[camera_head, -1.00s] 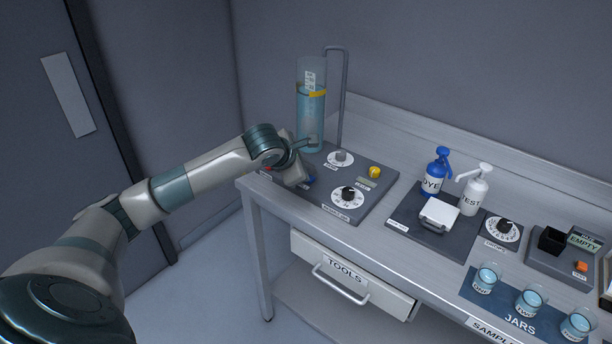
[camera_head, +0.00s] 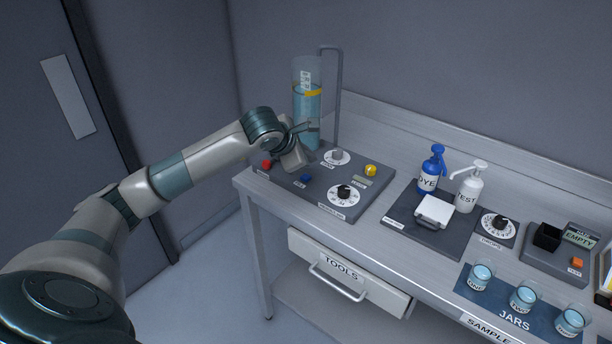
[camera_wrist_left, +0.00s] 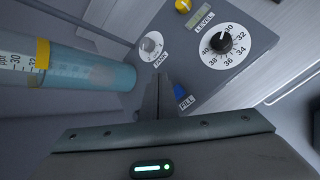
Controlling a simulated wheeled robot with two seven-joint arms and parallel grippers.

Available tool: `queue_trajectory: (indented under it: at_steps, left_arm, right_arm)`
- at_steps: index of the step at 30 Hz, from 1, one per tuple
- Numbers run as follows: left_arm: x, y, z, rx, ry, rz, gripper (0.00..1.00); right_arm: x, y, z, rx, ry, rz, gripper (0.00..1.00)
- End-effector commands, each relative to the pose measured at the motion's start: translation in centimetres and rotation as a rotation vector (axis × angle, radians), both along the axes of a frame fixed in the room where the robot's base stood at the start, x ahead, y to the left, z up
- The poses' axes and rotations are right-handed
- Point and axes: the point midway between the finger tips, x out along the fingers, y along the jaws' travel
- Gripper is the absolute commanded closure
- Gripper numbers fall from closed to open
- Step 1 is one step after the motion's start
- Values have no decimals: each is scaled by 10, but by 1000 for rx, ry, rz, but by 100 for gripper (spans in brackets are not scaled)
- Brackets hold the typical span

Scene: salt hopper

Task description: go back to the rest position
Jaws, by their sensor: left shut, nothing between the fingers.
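My left gripper (camera_head: 308,127) is above the left part of the grey control panel (camera_head: 322,199), close in front of the clear cylinder (camera_head: 307,108) of blue liquid. In the left wrist view its fingers (camera_wrist_left: 156,98) are closed together with nothing between them. The blue FILL button (camera_wrist_left: 180,90) shows just beside the fingers there; in the head view the blue button (camera_head: 306,178) is uncovered below the gripper. A red button (camera_head: 266,164) lies left of it. I cannot tell from the head view whether the gripper touches anything. My right gripper is not in view.
The panel also has a black dial (camera_head: 344,192), a small grey knob (camera_head: 337,154) and a yellow button (camera_head: 370,170). The TOOLS drawer (camera_head: 345,275) is below the bench top.

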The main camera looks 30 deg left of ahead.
Motion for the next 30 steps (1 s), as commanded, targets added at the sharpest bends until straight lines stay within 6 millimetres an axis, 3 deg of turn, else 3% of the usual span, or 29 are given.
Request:
queue_trajectory:
  at_steps: [22, 26, 30]
  left_arm:
    - [-1, -6, 7, -14, -1, -11, 100]
    - [-3, -29, -1, -79, -4, -56, 100]
    - [-12, -83, -11, -238, -11, -149, 100]
  right_arm:
    - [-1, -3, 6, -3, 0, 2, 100]
    - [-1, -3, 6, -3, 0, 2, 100]
    - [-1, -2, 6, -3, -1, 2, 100]
